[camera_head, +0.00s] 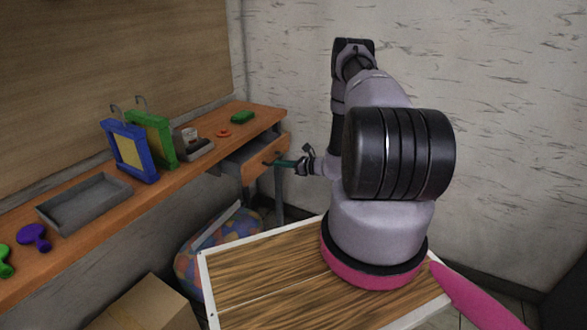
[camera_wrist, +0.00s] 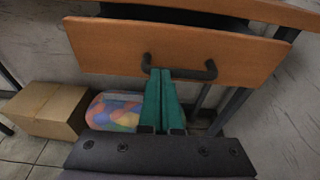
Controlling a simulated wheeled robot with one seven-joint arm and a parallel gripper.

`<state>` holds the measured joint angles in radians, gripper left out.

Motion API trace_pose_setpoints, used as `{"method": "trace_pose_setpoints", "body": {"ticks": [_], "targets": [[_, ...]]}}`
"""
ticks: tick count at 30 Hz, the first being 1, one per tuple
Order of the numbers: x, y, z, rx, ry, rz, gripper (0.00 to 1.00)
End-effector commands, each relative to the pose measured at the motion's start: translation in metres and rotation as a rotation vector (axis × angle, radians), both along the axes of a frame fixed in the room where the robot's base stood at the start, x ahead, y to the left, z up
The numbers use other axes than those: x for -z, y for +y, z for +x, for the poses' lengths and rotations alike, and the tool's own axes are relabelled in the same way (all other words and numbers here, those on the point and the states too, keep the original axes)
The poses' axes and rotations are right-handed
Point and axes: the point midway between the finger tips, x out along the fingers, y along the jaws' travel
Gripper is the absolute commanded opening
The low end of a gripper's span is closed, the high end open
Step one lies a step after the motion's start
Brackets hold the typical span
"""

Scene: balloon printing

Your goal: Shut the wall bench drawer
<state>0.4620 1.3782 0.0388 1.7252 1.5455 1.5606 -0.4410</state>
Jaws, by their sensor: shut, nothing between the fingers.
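The wall bench drawer (camera_head: 262,159) is part way out under the right end of the wooden wall bench (camera_head: 172,185). In the wrist view the drawer's orange front (camera_wrist: 105,47) with its dark bar handle (camera_wrist: 205,75) fills the upper part. A dark gap shows between the drawer front and the bench top. My gripper (camera_wrist: 166,72) has green fingers that are shut and empty. Their tips are at the handle, near its left half; I cannot tell whether they touch it. In the head view my gripper (camera_head: 277,163) reaches the drawer front from the right.
A blue frame (camera_head: 129,150), a green frame (camera_head: 152,138) and a grey tray (camera_head: 84,200) stand on the bench. Below are a multicoloured bag of balloons (camera_head: 207,240) and a cardboard box (camera_wrist: 45,108). Bench legs stand right of the drawer.

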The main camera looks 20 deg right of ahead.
Motion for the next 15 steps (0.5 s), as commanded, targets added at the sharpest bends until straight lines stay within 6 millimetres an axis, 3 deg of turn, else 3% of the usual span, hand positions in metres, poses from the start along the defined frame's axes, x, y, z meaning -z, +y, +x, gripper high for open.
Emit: {"method": "trace_pose_setpoints", "body": {"ticks": [6,15], "targets": [[0.0,0.038,0.047,-0.003,-0.002,0.0,0.0],[0.0,0.068,0.087,0.0,-0.001,0.001,0.0]]}}
